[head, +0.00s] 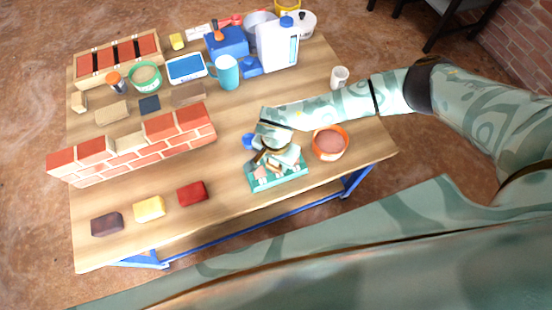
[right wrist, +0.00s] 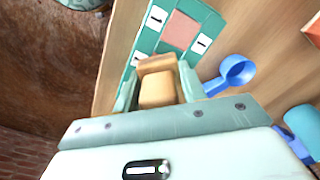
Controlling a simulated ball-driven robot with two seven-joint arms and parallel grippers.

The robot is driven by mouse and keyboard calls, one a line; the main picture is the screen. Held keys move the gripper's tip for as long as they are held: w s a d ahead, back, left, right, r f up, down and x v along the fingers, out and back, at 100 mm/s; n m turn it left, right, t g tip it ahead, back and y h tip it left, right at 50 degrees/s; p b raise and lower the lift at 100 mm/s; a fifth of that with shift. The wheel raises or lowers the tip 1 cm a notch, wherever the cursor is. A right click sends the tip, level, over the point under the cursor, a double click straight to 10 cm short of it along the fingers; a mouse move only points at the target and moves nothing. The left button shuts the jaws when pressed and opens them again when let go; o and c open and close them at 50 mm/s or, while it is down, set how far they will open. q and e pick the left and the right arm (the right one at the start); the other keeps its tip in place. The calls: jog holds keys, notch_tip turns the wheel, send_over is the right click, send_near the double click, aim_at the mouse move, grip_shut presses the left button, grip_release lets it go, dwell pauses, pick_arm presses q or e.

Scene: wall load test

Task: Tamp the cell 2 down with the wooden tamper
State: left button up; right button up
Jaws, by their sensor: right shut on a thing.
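The teal tray (head: 290,181) stands near the front edge of the table, with pinkish fill in its cells. In the right wrist view the tray (right wrist: 206,22) shows a pink-filled cell (right wrist: 180,32) and small white number labels, too small to read surely. My right gripper (head: 273,158) is over the tray. It is shut on the wooden tamper (right wrist: 158,82), which sits between its fingers. The tamper's lower end and the cell under it are hidden, so I cannot tell whether it touches the fill. My left gripper is not in view.
An orange bowl of pink mix (head: 329,143) stands right of the tray, and a blue scoop (right wrist: 236,72) lies beside it. A brick wall (head: 135,146) stands to the left. Red (head: 192,193), yellow (head: 149,208) and dark (head: 106,223) blocks lie at the front left.

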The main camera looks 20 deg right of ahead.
dwell(0.3)
